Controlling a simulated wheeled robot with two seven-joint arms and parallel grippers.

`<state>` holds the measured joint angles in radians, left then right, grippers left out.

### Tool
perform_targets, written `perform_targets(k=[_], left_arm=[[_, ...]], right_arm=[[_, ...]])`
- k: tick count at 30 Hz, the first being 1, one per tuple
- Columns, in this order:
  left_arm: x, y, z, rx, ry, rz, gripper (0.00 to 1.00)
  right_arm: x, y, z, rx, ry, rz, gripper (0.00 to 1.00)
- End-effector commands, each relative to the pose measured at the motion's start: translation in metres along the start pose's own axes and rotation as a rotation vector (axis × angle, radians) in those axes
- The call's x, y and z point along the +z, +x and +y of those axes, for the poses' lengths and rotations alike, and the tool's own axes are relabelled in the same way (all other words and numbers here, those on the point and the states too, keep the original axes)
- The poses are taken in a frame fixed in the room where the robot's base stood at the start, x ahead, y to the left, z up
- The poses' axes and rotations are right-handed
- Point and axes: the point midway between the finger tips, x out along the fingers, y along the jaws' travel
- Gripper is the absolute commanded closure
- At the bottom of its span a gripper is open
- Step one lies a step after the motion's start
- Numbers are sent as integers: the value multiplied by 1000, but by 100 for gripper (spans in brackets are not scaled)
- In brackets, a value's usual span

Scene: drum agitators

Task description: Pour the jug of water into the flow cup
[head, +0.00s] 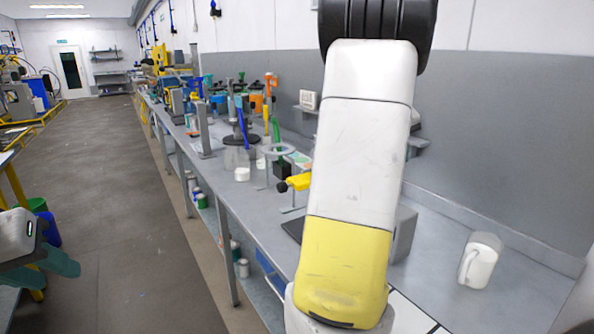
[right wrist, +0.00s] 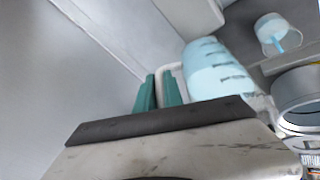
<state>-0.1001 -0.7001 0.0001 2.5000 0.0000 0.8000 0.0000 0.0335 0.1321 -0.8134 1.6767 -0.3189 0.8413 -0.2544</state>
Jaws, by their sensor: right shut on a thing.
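My right gripper (right wrist: 158,90) is shut on the handle of the jug (right wrist: 218,72), with a green finger on each side of it in the right wrist view. The jug is translucent, with pale blue water and dark marks on its side. I cannot tell how far it is tilted. A grey, round, open vessel (right wrist: 300,92) with a dark inside is at the right edge, apart from the gripper; I cannot tell if it is the flow cup. In the head view my right arm hides the jug. My left gripper (head: 48,268) has teal fingers apart and looks empty, away from the bench.
A clear cup (right wrist: 275,34) with something blue in it stands beyond the jug. Stands and coloured tools (head: 240,110) crowd the bench further back. The floor (head: 110,170) at left is clear.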

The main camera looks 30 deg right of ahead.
Motion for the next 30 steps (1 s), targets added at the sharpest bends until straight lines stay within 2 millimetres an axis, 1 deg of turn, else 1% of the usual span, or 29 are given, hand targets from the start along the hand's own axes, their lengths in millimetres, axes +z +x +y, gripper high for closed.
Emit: perform_targets(k=[2, 12, 18, 24, 30], left_arm=[[0, 0, 0, 0, 0, 0, 64], [0, 0, 0, 0, 0, 0, 64], [0, 0, 0, 0, 0, 0, 64], [0, 0, 0, 0, 0, 0, 64], [0, 0, 0, 0, 0, 0, 64]], right_arm=[[5, 7, 5, -36, 25, 7, 100], [16, 33, 6, -204, 97, 41, 100], [20, 45, 5, -289, 131, 59, 100], [22, 51, 4, -339, 149, 71, 100], [22, 52, 3, -354, 154, 76, 100]])
